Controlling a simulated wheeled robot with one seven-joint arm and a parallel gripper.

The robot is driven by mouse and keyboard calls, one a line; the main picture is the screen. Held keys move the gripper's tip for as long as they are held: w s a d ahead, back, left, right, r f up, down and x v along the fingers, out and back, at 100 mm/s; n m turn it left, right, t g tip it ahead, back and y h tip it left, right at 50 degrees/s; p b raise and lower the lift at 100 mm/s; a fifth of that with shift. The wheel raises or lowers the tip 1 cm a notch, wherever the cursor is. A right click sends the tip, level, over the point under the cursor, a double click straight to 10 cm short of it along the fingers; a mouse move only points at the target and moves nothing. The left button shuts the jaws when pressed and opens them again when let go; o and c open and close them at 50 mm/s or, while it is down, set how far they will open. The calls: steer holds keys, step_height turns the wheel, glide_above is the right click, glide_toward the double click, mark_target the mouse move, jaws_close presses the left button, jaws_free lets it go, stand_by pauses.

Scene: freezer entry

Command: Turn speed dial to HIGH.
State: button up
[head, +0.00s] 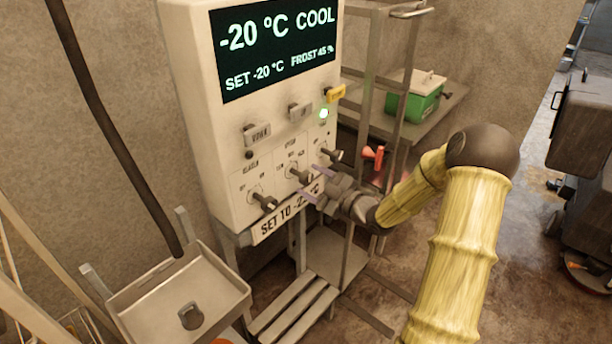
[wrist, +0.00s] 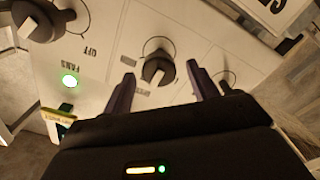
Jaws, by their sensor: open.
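The control panel (head: 222,120) carries a row of three dark dials along its lower part; their labels are too small to read surely. The middle dial (head: 296,173), perhaps the speed dial, is just ahead of my gripper (head: 313,182). In the wrist view this dark round dial (wrist: 158,71) has a pale pointer bar and sits between the two purple fingertips of my gripper (wrist: 162,72). The fingers are open, one on each side, with gaps showing beside the dial. I cannot tell which setting the pointer marks.
The left dial (head: 264,201) and right dial (head: 330,154) flank it. In the wrist view a dial marked OFF (wrist: 40,20) and a partly hidden dial (wrist: 226,78) are close by. A green light (head: 323,113) is lit. A metal tray (head: 150,292) stands below left.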

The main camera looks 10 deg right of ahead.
mark_target(300, 175)
steer(key=shift+x, duration=1.3)
steer(key=c, duration=1)
steer(key=shift+m, duration=0.3)
steer(key=m+p, duration=0.1)
steer(key=m, duration=0.4)
steer(key=shift+d+m+p, duration=0.15)
steer(key=shift+m+p, duration=0.65)
steer(key=shift+m, duration=1.5)
